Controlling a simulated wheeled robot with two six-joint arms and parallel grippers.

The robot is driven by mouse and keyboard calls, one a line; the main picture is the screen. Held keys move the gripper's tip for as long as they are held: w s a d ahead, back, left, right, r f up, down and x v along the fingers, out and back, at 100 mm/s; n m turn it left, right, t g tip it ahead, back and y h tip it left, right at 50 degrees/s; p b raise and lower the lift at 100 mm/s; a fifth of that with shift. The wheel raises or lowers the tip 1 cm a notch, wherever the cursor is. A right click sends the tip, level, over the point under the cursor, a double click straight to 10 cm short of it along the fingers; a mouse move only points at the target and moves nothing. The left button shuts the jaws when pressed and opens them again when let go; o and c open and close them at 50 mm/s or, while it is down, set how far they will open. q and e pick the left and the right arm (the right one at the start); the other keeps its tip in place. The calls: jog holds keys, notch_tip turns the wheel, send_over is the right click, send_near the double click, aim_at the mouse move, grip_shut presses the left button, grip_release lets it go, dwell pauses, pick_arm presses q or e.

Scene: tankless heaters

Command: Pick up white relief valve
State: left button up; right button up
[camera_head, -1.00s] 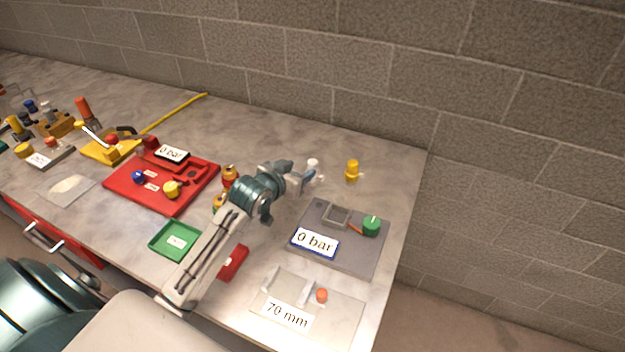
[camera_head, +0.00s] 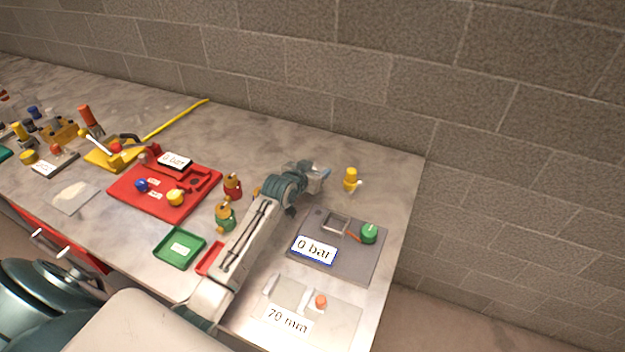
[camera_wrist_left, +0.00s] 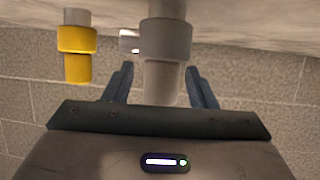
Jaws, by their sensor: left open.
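The white relief valve (camera_wrist_left: 165,42) shows as a pale grey-white stepped cylinder in the left wrist view, between the fingers of my left gripper (camera_wrist_left: 160,80). The fingers stand apart on either side of it, and a gap to each finger seems to remain. In the head view my left gripper (camera_head: 318,173) is at the back right of the worktop and hides the white valve. A yellow valve (camera_head: 350,178) stands just right of the gripper. It also shows at the left of the wrist view (camera_wrist_left: 77,50). My right gripper is not in view.
A grey plate (camera_head: 345,262) with a "0 bar" display and green knob lies in front of the gripper. Red-yellow (camera_head: 232,186) and green-yellow (camera_head: 225,216) valves stand left of my forearm. A red station (camera_head: 135,200) and green tray (camera_head: 165,248) lie farther left. A brick wall is behind.

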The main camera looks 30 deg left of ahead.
pick_arm(q)
jog(key=shift+c, duration=0.2)
grip_shut()
jog(key=shift+r, duration=0.1)
